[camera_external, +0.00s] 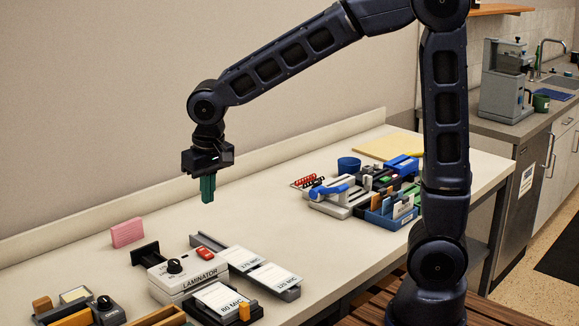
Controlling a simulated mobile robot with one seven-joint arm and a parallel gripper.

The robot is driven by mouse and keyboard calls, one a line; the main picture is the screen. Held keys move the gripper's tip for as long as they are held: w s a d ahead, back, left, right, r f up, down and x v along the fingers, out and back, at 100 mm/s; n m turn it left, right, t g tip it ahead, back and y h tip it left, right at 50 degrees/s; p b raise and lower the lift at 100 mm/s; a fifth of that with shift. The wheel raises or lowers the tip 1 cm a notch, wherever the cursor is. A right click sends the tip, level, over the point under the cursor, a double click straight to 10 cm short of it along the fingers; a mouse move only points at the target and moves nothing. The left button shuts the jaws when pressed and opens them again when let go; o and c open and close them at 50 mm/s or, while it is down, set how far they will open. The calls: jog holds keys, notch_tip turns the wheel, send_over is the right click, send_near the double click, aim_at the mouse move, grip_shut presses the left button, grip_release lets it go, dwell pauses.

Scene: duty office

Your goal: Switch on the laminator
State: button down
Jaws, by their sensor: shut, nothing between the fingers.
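The laminator (184,273) is a white box with its name on the front, standing on the near left part of the desk. A black knob (174,266) and a red switch (205,253) sit on its top. I cannot tell from this view whether the switch is on. My gripper (207,190) has teal fingers pointing down. It is shut and empty, above the desk, higher than the laminator and behind it in the picture, apart from everything.
Labelled pouch trays (290,293) lie right of and in front of the laminator. A pink block (127,232) stands behind it. Wooden trays and a small dark device (106,309) are at the near left. The desk's middle is clear.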

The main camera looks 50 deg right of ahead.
aim_at(201, 248)
jog(key=shift+w, duration=0.1)
jog(key=shift+w+r+t, duration=0.1)
jog(key=shift+w+t, duration=0.3)
jog(key=shift+w, duration=0.2)
jog(key=f, duration=0.4)
jog(key=w+f, duration=0.1)
jog(key=f, duration=0.4)
jog(key=w+f, duration=0.1)
jog(key=f, duration=0.3)
jog(key=shift+w+f, duration=0.2)
jog(key=shift+f, duration=0.2)
